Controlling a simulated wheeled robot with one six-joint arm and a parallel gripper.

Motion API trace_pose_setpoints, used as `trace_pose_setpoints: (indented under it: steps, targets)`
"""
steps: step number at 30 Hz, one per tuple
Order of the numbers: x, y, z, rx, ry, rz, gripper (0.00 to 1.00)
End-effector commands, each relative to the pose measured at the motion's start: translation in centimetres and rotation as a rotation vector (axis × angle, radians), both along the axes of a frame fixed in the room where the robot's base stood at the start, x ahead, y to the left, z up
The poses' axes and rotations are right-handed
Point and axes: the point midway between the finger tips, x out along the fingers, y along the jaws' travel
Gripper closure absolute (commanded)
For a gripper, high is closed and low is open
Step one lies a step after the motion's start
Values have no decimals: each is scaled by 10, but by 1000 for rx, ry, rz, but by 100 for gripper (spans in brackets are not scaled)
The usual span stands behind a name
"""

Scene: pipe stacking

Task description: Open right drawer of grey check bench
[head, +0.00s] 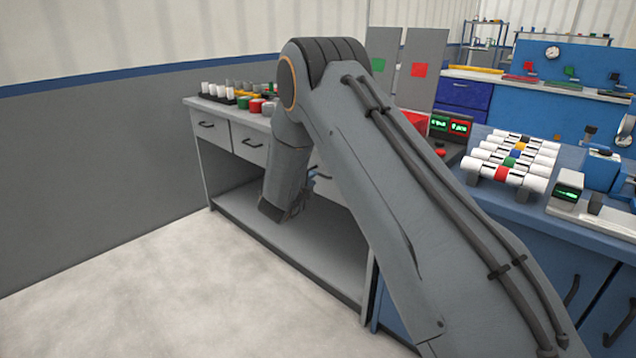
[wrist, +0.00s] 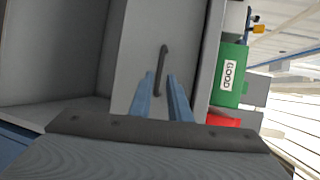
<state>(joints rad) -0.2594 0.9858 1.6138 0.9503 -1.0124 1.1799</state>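The grey check bench (head: 285,228) stands against the wall in the head view, with two grey drawers showing, a left one (head: 212,130) and a middle one (head: 250,146), each with a dark handle. My arm covers most of the right part of the drawer row there. In the wrist view, turned on its side, a grey drawer front (wrist: 140,45) carries a dark bar handle (wrist: 163,65). It appears to be the right drawer. My gripper (wrist: 161,82) is open, its two blue fingers either side of the handle's near end. Contact cannot be told.
A green GOOD bin (wrist: 230,75) and a red bin (wrist: 222,120) sit on the bench top. Racks of small parts (head: 215,95) stand at its left end. A blue bench with pipes (head: 512,160) adjoins on the right. The floor (head: 170,285) in front is clear.

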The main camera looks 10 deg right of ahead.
Motion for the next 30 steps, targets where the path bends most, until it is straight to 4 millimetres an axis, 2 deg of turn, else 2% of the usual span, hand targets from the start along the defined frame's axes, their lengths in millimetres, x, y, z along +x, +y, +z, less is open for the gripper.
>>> trace_pose_setpoints:
  steps: [5,18,30]
  targets:
    - [9,-6,-6,13,-34,-31,83]
    - [60,-37,-16,12,-31,-27,83]
    - [67,-42,-17,10,-29,-26,83]
